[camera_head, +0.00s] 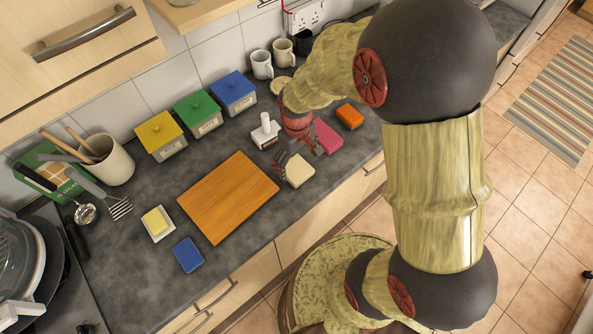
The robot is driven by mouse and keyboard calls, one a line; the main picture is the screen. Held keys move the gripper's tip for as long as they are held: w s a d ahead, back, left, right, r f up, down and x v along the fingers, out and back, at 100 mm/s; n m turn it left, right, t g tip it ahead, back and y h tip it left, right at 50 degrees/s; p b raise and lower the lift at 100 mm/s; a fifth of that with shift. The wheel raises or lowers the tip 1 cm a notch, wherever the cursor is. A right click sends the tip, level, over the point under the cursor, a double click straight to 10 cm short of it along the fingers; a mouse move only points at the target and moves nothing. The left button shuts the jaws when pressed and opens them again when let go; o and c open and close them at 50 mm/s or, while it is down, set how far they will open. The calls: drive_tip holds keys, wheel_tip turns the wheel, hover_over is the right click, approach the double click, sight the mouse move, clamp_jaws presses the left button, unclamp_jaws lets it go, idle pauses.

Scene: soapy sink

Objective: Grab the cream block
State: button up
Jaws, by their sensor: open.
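The cream block (300,170) lies flat on the dark worktop, near its front edge and just right of the wooden board. My gripper (299,160) is open, with its dark fingers pointing down at the block's back edge. One finger shows at the block's left corner and the other near its back right corner. I cannot tell whether either finger touches the block.
A pink block (327,137) lies close to the right of my gripper, with an orange block (349,117) beyond it. A white upright object (265,132) stands behind left. The wooden board (228,197), blue block (188,255) and butter dish (157,223) lie left.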

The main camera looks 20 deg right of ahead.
sight(296, 171)
drive_tip(key=f, duration=0.4)
drive_tip(key=shift+w+f+b, duration=0.2)
drive_tip(key=shift+f+b, duration=0.1)
drive_tip(key=shift+b, duration=0.1)
drive_tip(key=shift+c, duration=0.8)
drive_tip(key=c, duration=1.3)
